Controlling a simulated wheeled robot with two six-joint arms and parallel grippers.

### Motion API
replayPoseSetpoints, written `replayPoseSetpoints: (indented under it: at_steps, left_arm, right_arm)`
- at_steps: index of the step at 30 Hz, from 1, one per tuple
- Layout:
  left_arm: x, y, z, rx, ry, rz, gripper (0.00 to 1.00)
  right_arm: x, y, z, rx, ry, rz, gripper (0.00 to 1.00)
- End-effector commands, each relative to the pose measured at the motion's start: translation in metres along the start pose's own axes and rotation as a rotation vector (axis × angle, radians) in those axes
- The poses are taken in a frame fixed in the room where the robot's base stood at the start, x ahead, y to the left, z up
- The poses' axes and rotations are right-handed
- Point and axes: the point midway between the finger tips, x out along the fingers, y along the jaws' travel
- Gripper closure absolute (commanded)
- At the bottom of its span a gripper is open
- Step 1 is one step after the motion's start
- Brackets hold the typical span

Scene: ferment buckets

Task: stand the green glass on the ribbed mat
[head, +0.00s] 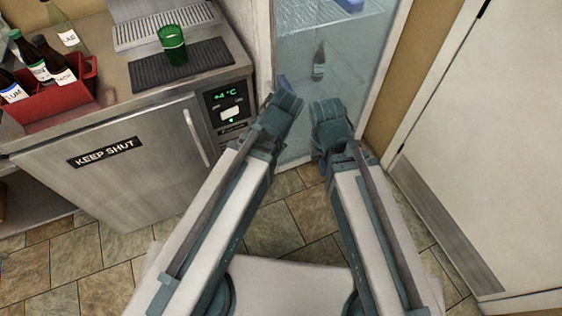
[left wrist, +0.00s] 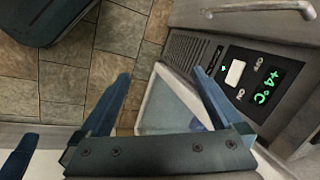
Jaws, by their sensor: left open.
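The green glass (head: 173,48) stands upright on the back part of the dark ribbed mat (head: 205,72) on the steel counter. Nothing grips it. My left gripper (head: 284,88) is in front of the glass-fronted door, to the right of the counter and well away from the glass. Its blue fingers are spread with nothing between them, as the left wrist view (left wrist: 160,74) also shows. My right gripper (head: 329,108) is beside it on the right, apart from the glass and mat; its fingertips are hidden behind its own body.
A slotted steel tray (head: 165,26) lies behind the mat. A red crate (head: 58,101) with several bottles stands at the counter's left. The cabinet below has a "KEEP SHUT" door (head: 130,185) and a +4°C panel (head: 229,103). A bottle (head: 319,62) shows behind the glass door.

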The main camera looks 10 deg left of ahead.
Motion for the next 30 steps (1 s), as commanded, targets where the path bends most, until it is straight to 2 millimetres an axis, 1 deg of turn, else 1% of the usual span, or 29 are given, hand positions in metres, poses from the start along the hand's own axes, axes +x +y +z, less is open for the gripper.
replayPoseSetpoints:
  at_steps: [1, 3, 6, 9, 17, 20, 23, 26, 30]
  left_arm:
    - [-0.003, 0.024, 0.004, -0.060, -0.011, 0.073, 0.00]
    - [-0.007, 0.048, 0.007, -0.133, -0.032, 0.154, 0.00]
    - [-0.012, 0.069, 0.010, -0.194, -0.057, 0.223, 0.00]
    - [-0.015, 0.076, 0.011, -0.219, -0.069, 0.250, 0.00]
    - [-0.015, 0.077, 0.011, -0.223, -0.069, 0.251, 0.00]
    - [-0.020, 0.075, 0.011, -0.222, -0.068, 0.251, 0.00]
    - [-0.033, 0.070, 0.012, -0.222, -0.068, 0.250, 0.00]
    - [-0.052, 0.063, 0.013, -0.222, -0.068, 0.250, 0.00]
    - [-0.085, 0.052, 0.014, -0.222, -0.068, 0.250, 0.00]
  right_arm:
    - [0.000, 0.000, 0.000, 0.000, 0.000, 0.000, 1.00]
    - [0.000, 0.000, 0.000, 0.000, 0.000, 0.000, 1.00]
    - [0.000, 0.000, 0.000, 0.000, 0.000, 0.000, 1.00]
    - [0.000, 0.000, 0.000, 0.000, 0.000, 0.000, 1.00]
    - [0.000, 0.000, 0.000, 0.000, 0.000, 0.000, 1.00]
    - [-0.006, 0.001, 0.000, 0.000, 0.000, 0.000, 1.00]
    - [-0.019, 0.002, 0.001, 0.000, 0.000, 0.000, 1.00]
    - [-0.040, 0.004, 0.002, 0.000, 0.000, 0.000, 1.00]
    - [-0.074, 0.007, 0.004, 0.000, 0.000, 0.000, 1.00]
